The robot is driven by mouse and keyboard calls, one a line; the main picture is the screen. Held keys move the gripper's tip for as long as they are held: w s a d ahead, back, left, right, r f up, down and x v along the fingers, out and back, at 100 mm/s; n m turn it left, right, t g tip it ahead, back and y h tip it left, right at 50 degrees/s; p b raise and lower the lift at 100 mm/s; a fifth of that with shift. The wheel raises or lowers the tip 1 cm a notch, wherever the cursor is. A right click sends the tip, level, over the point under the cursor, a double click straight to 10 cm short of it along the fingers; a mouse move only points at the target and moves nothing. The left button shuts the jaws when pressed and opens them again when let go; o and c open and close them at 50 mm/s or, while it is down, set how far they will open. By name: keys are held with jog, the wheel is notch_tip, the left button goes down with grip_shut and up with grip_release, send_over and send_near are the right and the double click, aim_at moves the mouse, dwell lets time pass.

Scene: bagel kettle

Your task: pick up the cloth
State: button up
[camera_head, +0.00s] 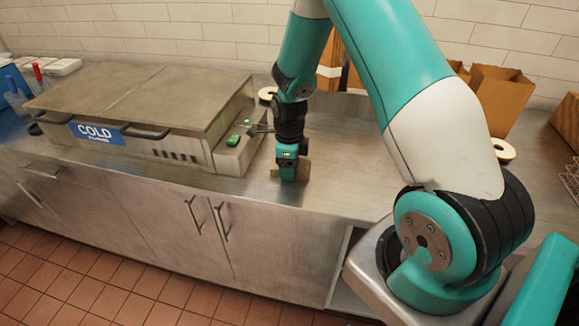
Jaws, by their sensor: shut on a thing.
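My gripper (289,173) points down at the metal counter, just right of the cold unit. It is shut on a small tan thing, which I take to be the cloth (304,168). Parts of the cloth show at the right and lower left of the gripper, at or very near the counter top. The gripper hides most of it, and I cannot tell whether it touches the counter.
The cold unit (135,95) with a blue COLD label stands left of the gripper. Bagels (503,151) and paper bags (494,95) stand at the right back. A wire basket (571,178) is at the right edge. The counter (235,190) is bare in front.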

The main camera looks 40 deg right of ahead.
jog(key=shift+r, duration=0.1)
notch_tip(320, 180, up, 20)
jog(key=b, duration=0.2)
